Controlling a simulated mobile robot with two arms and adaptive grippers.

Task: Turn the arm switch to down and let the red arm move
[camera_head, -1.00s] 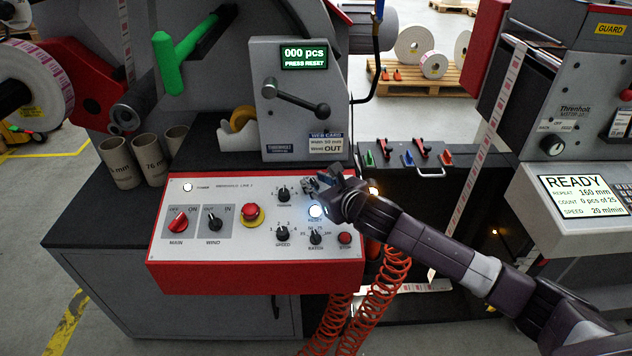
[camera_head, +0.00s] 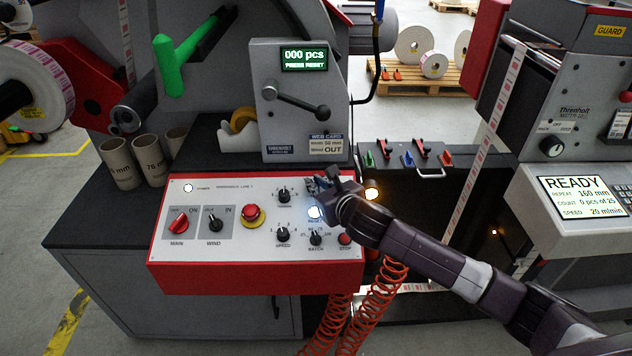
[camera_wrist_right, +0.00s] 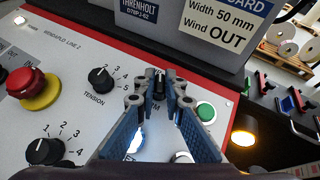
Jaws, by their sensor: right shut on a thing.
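The arm switch (camera_wrist_right: 159,82) is a small black knob on the white control panel (camera_head: 262,262). In the wrist view it stands between the fingertips of my right gripper (camera_wrist_right: 160,98), which is shut on it. Part of its label is hidden by the fingers, and I cannot read its setting. In the head view my right gripper (camera_head: 322,186) is at the panel's upper right and covers the switch. The red arm (camera_head: 93,78) is at the upper left, beside a label roll (camera_head: 42,95). My left gripper is not in view.
The tension knob (camera_head: 284,195) is just left of my right gripper, and the lit reset button (camera_head: 315,212) is just below it. A red stop knob on yellow (camera_head: 252,214) is further left. A green button (camera_wrist_right: 206,112) and an amber lamp (camera_wrist_right: 244,131) are close on the right.

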